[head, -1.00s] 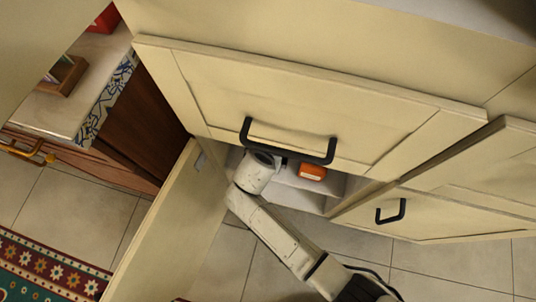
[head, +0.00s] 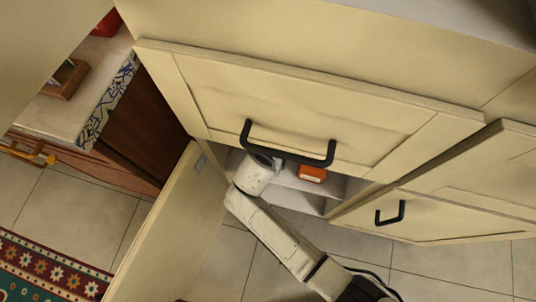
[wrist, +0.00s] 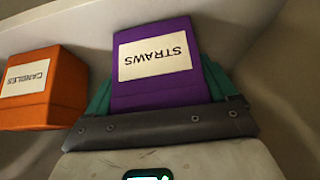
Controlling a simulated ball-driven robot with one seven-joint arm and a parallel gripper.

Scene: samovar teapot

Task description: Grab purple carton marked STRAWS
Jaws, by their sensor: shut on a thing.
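The purple carton (wrist: 158,92) with a white label reading STRAWS is in the middle of the wrist view, its label upside down in the picture. My gripper (wrist: 160,98) is shut on it, with a teal finger showing on each side of the carton. In the head view my gripper and the purple carton are hidden behind my wrist and the drawer front. My arm reaches into the open cabinet there.
An orange carton marked CANDLES (wrist: 42,85) stands just left of the purple one; it also shows in the head view (head: 312,173). The open cabinet door (head: 165,235) is left of my arm. A drawer front with a black handle (head: 290,145) overhangs the opening.

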